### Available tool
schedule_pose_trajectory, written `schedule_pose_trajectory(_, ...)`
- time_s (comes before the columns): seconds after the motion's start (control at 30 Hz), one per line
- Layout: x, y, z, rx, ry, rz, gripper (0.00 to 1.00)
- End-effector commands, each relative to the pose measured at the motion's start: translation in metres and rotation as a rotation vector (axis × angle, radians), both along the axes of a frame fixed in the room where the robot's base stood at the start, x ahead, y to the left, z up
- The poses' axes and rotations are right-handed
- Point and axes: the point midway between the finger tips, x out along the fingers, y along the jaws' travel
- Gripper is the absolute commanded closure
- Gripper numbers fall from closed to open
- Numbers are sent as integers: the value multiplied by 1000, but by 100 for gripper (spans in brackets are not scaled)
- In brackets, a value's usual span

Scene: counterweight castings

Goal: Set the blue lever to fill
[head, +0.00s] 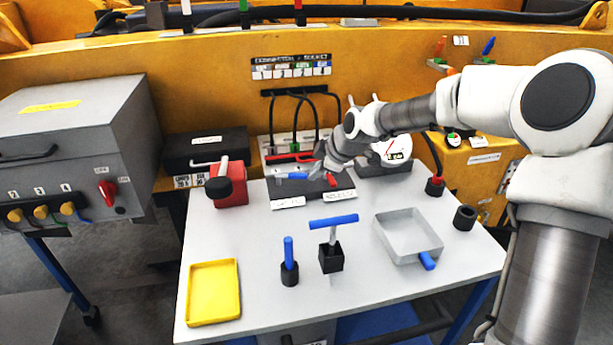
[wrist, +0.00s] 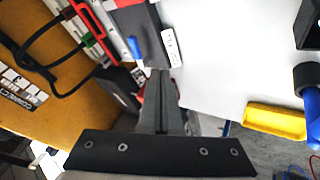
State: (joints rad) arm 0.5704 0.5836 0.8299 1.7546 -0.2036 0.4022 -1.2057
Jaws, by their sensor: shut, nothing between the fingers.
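A blue lever (head: 292,176) lies about level over a dark block on the table, pointing left. White labels (head: 288,202) sit along the block's front edge; I cannot read them clearly. In the wrist view the blue lever (wrist: 135,47) shows beside the dark block, with one white label (wrist: 171,47) near it. My gripper (head: 317,176) is at the right end of the lever, over the block. In the wrist view my gripper (wrist: 158,76) is shut and empty, its tips close to the block and below the lever in the picture. I cannot tell whether they touch.
A red part (head: 331,180) sits right of the blue lever. A blue T-handle (head: 333,221) stands in a black block in front. A grey tray (head: 440,244), a yellow tray (head: 214,321) and a red box (head: 234,190) stand around.

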Motion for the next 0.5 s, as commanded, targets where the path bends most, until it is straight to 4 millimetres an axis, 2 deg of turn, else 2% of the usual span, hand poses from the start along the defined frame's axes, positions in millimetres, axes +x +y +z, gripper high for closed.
schedule_pose_trajectory(0.17, 11, 11, -21, -1, 3, 3, 100)
schedule_pose_trajectory(0.5, 46, 36, -80, 0, 5, 2, 100)
